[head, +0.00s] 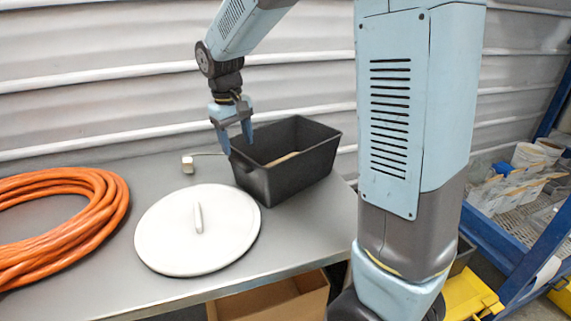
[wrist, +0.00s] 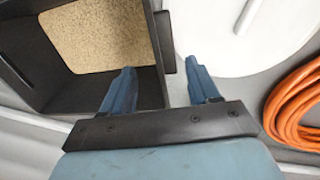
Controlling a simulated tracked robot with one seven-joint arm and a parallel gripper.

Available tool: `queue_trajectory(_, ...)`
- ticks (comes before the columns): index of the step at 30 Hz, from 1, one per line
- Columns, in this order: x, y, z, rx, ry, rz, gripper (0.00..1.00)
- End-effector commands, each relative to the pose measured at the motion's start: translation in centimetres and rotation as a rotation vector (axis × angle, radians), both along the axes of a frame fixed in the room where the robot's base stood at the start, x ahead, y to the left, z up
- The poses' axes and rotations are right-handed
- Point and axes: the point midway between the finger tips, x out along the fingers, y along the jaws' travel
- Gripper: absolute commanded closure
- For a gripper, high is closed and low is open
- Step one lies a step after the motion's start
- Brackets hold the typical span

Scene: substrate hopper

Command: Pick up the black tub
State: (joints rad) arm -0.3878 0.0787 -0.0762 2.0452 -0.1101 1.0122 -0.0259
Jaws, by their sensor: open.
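The black tub (head: 308,165) stands upright on the grey table near the wall in the head view. In the wrist view its dark wall and rim (wrist: 163,42) show, with tan granular substrate (wrist: 100,38) inside. My gripper (head: 234,146) is at the tub's left end, pointing down, open and empty. In the wrist view the two blue fingers of my gripper (wrist: 163,88) are apart, one over the tub's inside and one outside, with the rim with its dark lip ahead between them. I cannot tell whether either finger touches the wall.
A round white lid (head: 180,238) with a handle lies left of the tub. A coiled orange hose (head: 100,215) lies at the table's left. A small white block (head: 188,165) with a cable is near the wall. An open cardboard box (head: 270,300) sits below the table.

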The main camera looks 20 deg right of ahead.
Motion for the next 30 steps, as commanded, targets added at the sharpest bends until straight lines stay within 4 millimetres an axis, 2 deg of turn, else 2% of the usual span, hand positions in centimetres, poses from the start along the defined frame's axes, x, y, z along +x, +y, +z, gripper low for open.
queue_trajectory(4, -0.3, 0.0, -1.1, -0.001, 0.002, 0.001, 0.40)
queue_trajectory(9, -1.0, 0.1, -3.4, -0.001, 0.003, 0.002, 0.40)
queue_trajectory(13, -0.9, 0.0, -4.8, -0.001, 0.002, 0.001, 0.40)
queue_trajectory(23, -0.8, 0.0, -5.3, 0.000, 0.000, 0.001, 0.40)
queue_trajectory(30, -0.8, 0.0, -5.3, 0.000, 0.000, 0.001, 0.62)
